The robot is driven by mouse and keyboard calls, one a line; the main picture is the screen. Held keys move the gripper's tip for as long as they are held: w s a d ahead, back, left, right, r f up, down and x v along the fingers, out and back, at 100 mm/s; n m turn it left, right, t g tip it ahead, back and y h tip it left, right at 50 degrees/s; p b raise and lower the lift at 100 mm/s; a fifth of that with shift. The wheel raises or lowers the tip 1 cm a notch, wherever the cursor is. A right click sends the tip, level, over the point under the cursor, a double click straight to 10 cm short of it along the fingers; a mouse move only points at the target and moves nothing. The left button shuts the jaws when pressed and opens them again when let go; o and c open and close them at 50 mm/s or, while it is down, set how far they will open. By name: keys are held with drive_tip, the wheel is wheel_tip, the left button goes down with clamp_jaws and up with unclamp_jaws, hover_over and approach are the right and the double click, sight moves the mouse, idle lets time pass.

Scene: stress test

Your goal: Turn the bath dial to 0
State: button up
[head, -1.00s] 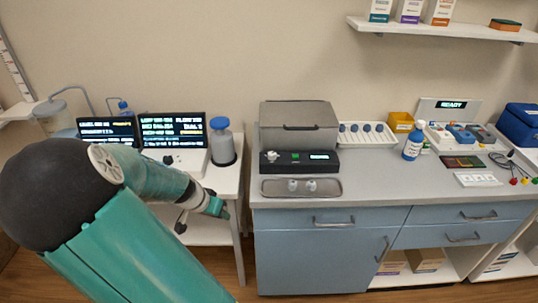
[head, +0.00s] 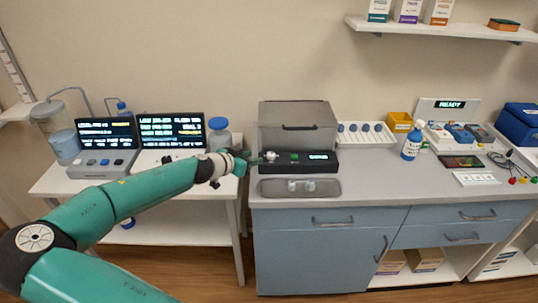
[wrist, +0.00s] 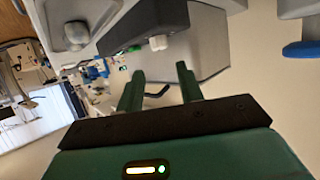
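The bath is a grey lidded box (head: 298,120) on the counter, with a black front panel (head: 325,165). The panel has a pale dial (head: 271,156) at its left end, a small green button and a lit green display. The dial also shows in the wrist view (wrist: 158,42), beyond my fingertips. My gripper (head: 250,160) is just left of the dial in the head view. In the wrist view, its two green fingers (wrist: 160,80) stand apart with nothing between them. The dial's marking and the display digits are too small to read.
A metal tray (head: 325,188) with two small pale pieces lies in front of the panel. A blue-capped container (head: 220,138) stands behind my wrist on the white side table. A blue bottle (head: 412,143) and white rack (head: 367,134) stand farther right. Air above the tray is clear.

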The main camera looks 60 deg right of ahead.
sight(270, 154)
drive_tip(key=x, duration=1)
drive_tip(key=shift+a+f, duration=0.1)
drive_tip(key=c, duration=0.7)
